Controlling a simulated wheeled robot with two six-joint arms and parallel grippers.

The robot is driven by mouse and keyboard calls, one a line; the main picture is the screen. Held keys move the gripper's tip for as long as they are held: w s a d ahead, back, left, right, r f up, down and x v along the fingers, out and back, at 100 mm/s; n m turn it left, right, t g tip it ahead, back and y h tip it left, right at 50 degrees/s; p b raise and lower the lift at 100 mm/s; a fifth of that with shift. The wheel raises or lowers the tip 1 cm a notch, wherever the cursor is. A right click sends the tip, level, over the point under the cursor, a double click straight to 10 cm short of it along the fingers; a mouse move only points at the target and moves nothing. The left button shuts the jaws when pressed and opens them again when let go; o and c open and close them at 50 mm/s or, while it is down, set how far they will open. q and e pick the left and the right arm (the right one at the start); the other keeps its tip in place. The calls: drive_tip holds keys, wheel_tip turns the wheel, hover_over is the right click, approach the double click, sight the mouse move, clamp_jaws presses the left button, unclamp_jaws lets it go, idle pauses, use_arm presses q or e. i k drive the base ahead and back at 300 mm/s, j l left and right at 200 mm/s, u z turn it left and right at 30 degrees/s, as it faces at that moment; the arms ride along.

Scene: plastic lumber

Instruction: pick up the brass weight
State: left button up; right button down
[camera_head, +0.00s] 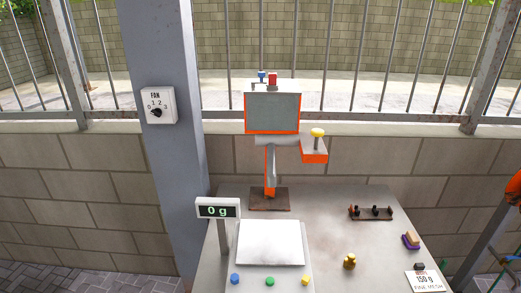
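The brass weight (349,261) stands upright on the grey table (330,215), to the right of the scale. It is small and gold with a knob on top. The scale has a pale square plate (270,243) that is bare, and its display (217,209) reads 0 g. Neither of my grippers is in view.
Blue, green and yellow buttons line the scale's front. An orange-framed screen on a stand (272,113) rises behind, with a yellow knob (317,132) beside it. A dark rack (371,213), a purple-and-tan block (411,241) and a 150 g card (425,281) lie right. Table around the weight is clear.

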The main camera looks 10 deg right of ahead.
sight(350, 263)
drive_tip(key=z, duration=1.2)
